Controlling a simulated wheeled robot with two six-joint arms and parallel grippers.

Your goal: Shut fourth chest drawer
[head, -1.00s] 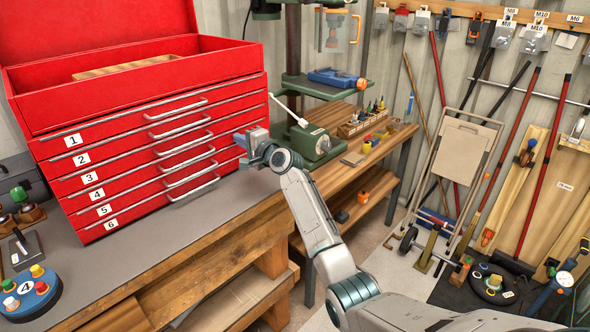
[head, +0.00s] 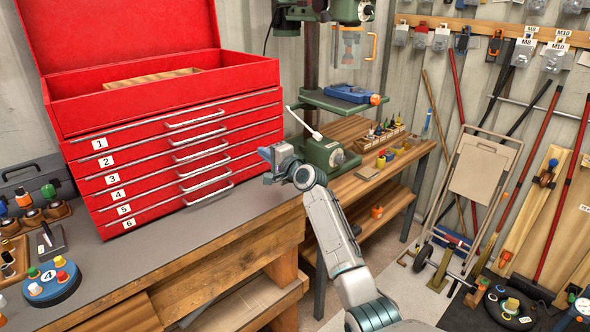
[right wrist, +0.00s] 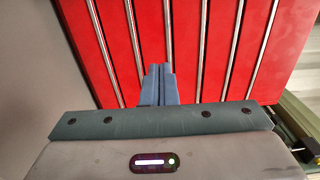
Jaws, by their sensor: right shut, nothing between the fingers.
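The red tool chest (head: 165,95) stands on the bench with its lid up. Its drawer fronts carry number labels 1 to 6, top to bottom. The fourth drawer (head: 150,187) is low on the front. It looks about level with its neighbours; a small gap cannot be told. My right gripper (head: 265,153) is shut and empty at the right end of the lower drawer fronts. In the right wrist view its shut fingers (right wrist: 158,85) point at the red fronts and their metal strips; whether they touch is unclear. My left gripper is not in view.
The wooden bench (head: 190,262) runs below the chest, with bare grey top in front. A green drill press (head: 332,153) stands right of the gripper. A round base marked 4 (head: 52,284) is at left. A folded hand cart (head: 478,170) leans at right.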

